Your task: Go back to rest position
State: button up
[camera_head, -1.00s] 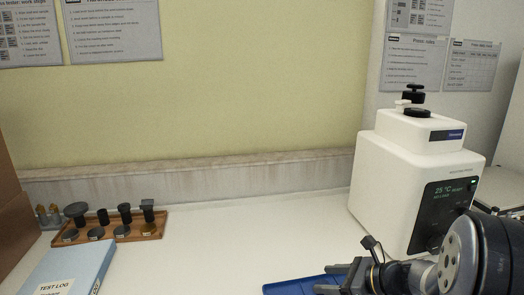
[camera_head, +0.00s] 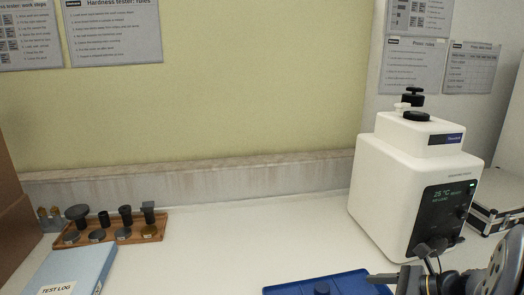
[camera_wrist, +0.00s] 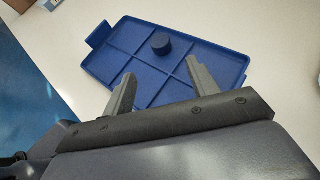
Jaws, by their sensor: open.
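My gripper (camera_wrist: 160,95) is open and empty in the wrist view, its two grey fingers apart over the near edge of a blue tray. In the head view my gripper (camera_head: 384,279) is at the lower right, in front of the white tester and partly cut off by the frame. The blue divided tray (camera_wrist: 110,71) lies on the white table, and its far part shows in the head view (camera_head: 290,289). A small dark blue round piece (camera_wrist: 161,43) sits in a far compartment of the tray, clear of the fingers.
The white tester (camera_head: 385,190) with a lit display stands at the right, close to my arm. A wooden rack (camera_head: 150,229) with several dark parts and a blue test log (camera_head: 72,268) are at the left. The middle of the table is clear. A silver case (camera_head: 492,215) stands far right.

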aim_at(329, 291)
jog(key=b+x, duration=0.1)
jog(key=x, duration=0.7)
jog(key=b+x, duration=0.1)
jog(key=x, duration=0.4)
jog(key=shift+s+d+f+b, duration=0.15)
jog(key=shift+f+b, duration=0.1)
jog(key=shift+b, duration=0.1)
jog(key=w+r+m+t+h+p, duration=0.2)
jog(key=w+r+m+p, duration=0.1)
jog(key=r+p, duration=0.7)
jog(key=w+a+r+m+t+h+p, duration=0.1)
jog(key=w+r+m+t+h+p, duration=0.1)
jog(key=r+p, duration=0.8)
jog(key=shift+w+a+r+m+h+p, duration=0.15)
jog(key=shift+w+r+m+h+p, duration=0.2)
jog(key=shift+w+r+m+h, duration=0.25)
jog(key=shift+s+r+m+t+h+p, duration=0.2)
jog(key=shift+s+m+t+h+p, duration=0.15)
jog(key=shift+p, duration=0.5)
jog(key=shift+s+f+m+h+p, duration=0.1)
jog(key=shift+s+m+h+p, duration=0.2)
jog(key=shift+p, duration=0.45)
